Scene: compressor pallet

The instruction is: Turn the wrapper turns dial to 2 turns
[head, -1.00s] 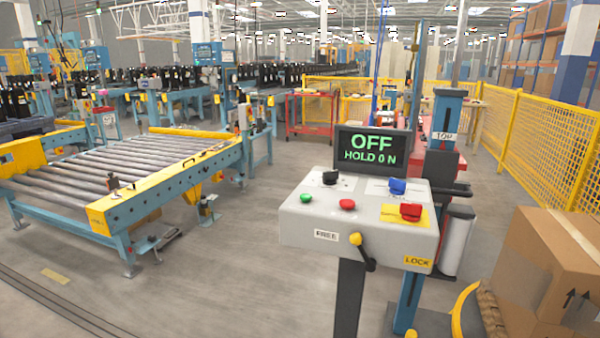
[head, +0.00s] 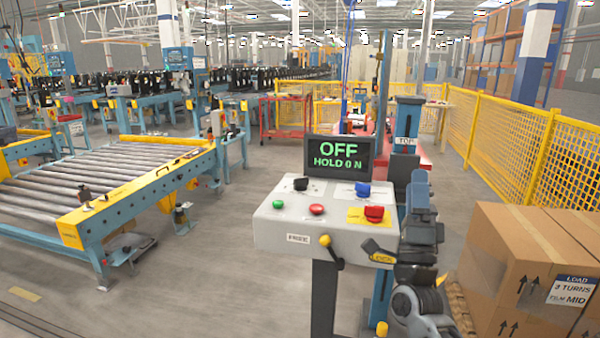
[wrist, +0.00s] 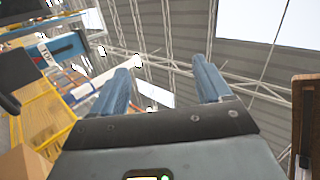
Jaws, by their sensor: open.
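The grey control panel (head: 340,237) stands in the middle of the head view. It carries a black knob (head: 300,184), a blue knob (head: 363,189) and a red knob (head: 374,213) on a yellow plate. I cannot read the scales, so I cannot tell which knob is the turns dial. The display (head: 340,158) above reads "OFF" and "HOLD 0 N". My gripper (head: 418,182) is raised just right of the panel, apart from the knobs. In the wrist view my gripper (wrist: 165,78) is open and empty, its two blue fingers pointing toward the ceiling.
A green button (head: 278,204), a red button (head: 317,209) and a FREE/LOCK lever (head: 326,242) are on the panel. A carton (head: 530,260) labelled "LOAD 3 TURNS FILM MID" stands right. A roller conveyor (head: 110,185) is left. Floor between conveyor and panel is clear.

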